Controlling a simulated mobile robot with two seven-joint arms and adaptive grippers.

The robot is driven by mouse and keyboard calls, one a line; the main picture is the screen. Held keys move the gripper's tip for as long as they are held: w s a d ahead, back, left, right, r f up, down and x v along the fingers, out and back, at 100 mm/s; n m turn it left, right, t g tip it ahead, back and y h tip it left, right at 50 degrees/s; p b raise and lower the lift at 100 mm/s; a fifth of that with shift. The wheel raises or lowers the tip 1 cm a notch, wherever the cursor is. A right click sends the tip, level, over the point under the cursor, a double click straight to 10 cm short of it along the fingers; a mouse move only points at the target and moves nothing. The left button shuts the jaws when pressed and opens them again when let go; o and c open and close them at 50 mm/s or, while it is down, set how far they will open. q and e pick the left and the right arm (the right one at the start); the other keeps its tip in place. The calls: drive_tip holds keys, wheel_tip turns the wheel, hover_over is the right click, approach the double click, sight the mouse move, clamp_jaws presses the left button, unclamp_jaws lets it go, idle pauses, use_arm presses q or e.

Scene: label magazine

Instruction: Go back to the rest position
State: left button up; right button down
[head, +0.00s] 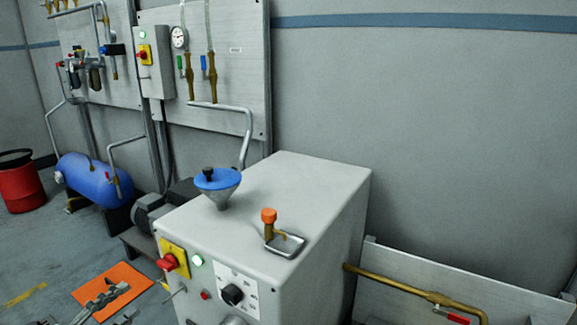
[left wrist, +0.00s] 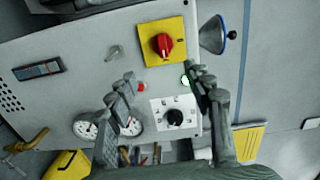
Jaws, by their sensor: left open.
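My left gripper (head: 123,302) shows at the lower left of the head view, in front of an orange patch on the floor. Its fingers are apart, with nothing between them. In the left wrist view the open left gripper (left wrist: 160,88) faces the front panel of a grey cabinet (head: 305,185). The panel carries a red rotary switch on a yellow plate (left wrist: 162,44) and a black knob (left wrist: 174,117). The fingers overlap the panel in view; no contact can be made out. My right gripper is not in view.
A blue-topped funnel (head: 217,182) and an orange-capped valve (head: 268,217) stand on the cabinet top. A blue tank (head: 88,177) and a red bin (head: 20,185) are at the left. Brass pipe (head: 400,290) runs at the right. Some floor at the lower left is bare.

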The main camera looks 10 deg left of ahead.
use_arm(q)
drive_tip(key=s+d+f+n+g+y+p, duration=0.1)
drive_tip(key=s+f+n+g+y, duration=0.15)
drive_tip(key=f+n+y, duration=0.4)
drive_tip(key=s+d+f+n+g+y+p, duration=0.1)
drive_tip(key=s+f+n+g+y, duration=0.2)
drive_tip(key=f+n, duration=0.5)
drive_tip(key=s+d+f+n+g+h, duration=0.1)
drive_tip(key=s+d+f+n+g, duration=0.1)
drive_tip(key=s+d+f+g, duration=0.1)
drive_tip(key=s+d+f+n+g+h+p, duration=0.1)
drive_tip(key=s+d+f+n+g, duration=0.2)
drive_tip(key=s+d+g, duration=0.2)
drive_tip(key=s+d, duration=0.2)
drive_tip(key=d, duration=0.2)
drive_tip(key=shift+s, duration=0.3)
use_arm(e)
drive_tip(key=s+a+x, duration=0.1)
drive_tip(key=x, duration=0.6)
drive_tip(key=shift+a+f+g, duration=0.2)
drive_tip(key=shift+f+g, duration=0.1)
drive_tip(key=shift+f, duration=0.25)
